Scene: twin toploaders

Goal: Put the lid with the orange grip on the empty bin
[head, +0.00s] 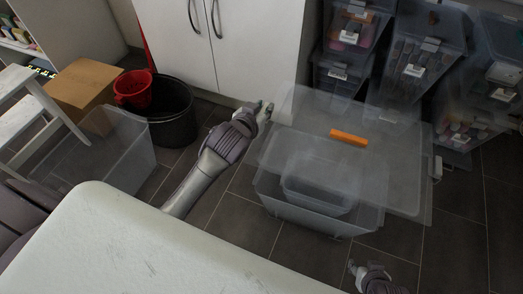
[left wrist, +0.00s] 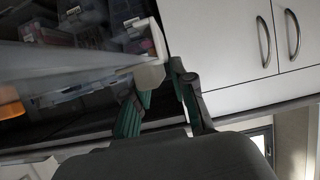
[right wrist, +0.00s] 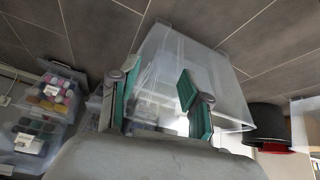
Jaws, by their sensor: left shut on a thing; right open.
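The clear lid with the orange grip (head: 348,138) is above the clear bin (head: 300,217) in the middle of the head view. The grip also shows in the left wrist view (left wrist: 10,102). My left gripper (head: 266,112) is shut on the lid's left edge, near a pale clip (left wrist: 152,76). A smaller clear box shape shows inside the middle bin through the lid. Whether the lid touches the rim I cannot tell. Another clear bin (head: 138,152) at the left looks empty. My right gripper (head: 368,268) is open and empty; a clear bin (right wrist: 232,95) shows beyond its fingers.
A black bucket (head: 172,122) with a red bucket (head: 133,88) and a cardboard box (head: 82,84) stand at the left. White cabinets (head: 255,45) and stacked clear drawers (head: 345,60) line the back. A pale surface (head: 150,245) fills the front left. Tiled floor is free around the middle bin.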

